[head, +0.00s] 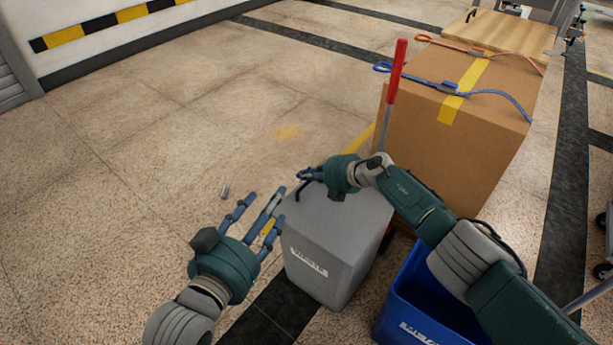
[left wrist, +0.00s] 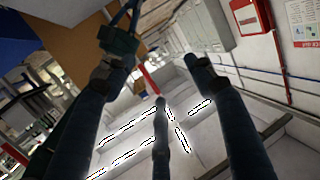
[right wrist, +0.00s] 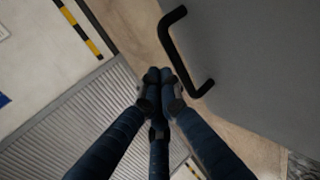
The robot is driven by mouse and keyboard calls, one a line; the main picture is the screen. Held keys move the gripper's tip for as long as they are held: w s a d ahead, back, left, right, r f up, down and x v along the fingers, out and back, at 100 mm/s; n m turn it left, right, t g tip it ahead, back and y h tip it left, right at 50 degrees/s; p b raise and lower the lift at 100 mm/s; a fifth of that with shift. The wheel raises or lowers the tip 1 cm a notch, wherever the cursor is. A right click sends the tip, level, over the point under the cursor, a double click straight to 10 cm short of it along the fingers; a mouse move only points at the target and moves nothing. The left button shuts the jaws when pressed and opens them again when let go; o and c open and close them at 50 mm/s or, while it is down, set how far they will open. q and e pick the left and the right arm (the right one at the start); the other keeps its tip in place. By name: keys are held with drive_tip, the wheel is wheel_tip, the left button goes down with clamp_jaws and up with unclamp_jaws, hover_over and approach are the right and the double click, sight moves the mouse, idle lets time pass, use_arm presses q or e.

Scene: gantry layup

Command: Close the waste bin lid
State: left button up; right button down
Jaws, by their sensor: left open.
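The grey waste bin (head: 325,265) stands on the floor at the middle of the head view, with a white WASTE label on its front. Its grey lid (head: 350,212) looks down over the top, with no opening visible. The lid's black handle (right wrist: 178,45) stands out from the grey surface in the right wrist view. My right gripper (right wrist: 160,75) has its fingers together beside this handle, not around it. In the head view my right gripper (head: 303,182) is at the bin's far left top edge. My left gripper (head: 265,212) is open and empty, left of the bin.
A blue bin (head: 405,300) stands right of the waste bin, partly under my right arm. A large cardboard box (head: 450,140) with straps and a red-handled tool (head: 396,80) are behind. The floor at left is clear.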

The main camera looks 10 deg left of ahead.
use_arm(q)
drive_tip(key=shift+w+d+r+t, duration=0.15)
drive_tip(key=shift+r+t, duration=0.25)
drive_tip(key=shift+r, duration=0.45)
